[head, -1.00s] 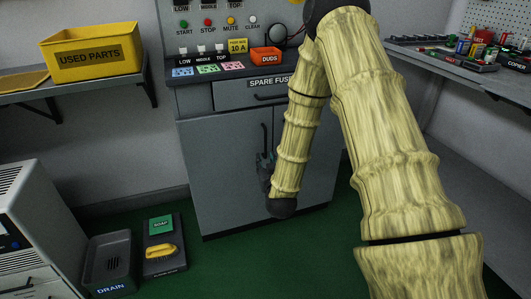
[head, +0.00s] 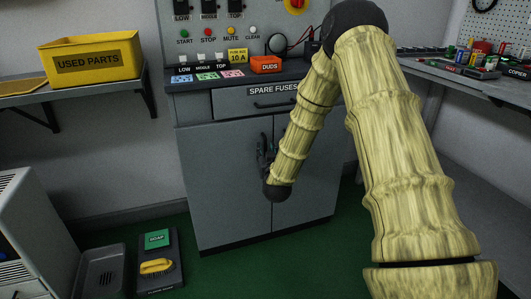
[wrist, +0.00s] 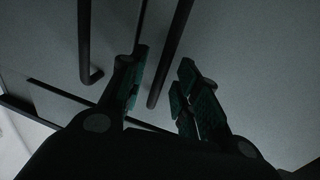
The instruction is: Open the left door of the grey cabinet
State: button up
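The grey cabinet (head: 225,225) stands ahead with both doors shut. Its left door (head: 222,165) is a plain grey panel left of the centre seam. Its dark upright handle (head: 264,138) sits near that seam, partly hidden by my gripper (head: 265,160). In the wrist view my gripper (wrist: 158,85) is open, its two fingers apart. A dark bar handle (wrist: 172,50) runs through the gap between them in the picture; contact cannot be told. A second bar handle (wrist: 84,40) is left of the fingers, across the seam. The right door (head: 315,165) is partly behind my arm.
The "SPARE FUSES" drawer (head: 235,105) above the doors is shut. A red "DUDS" box (head: 266,64) sits on the cabinet top. A drain tray (head: 102,272) and a brush tray (head: 172,245) stand on the floor at left. Green floor is clear before the left door.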

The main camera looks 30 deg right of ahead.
jog(key=shift+x, duration=0.8)
grip_shut()
jog(key=shift+s+a, duration=0.15)
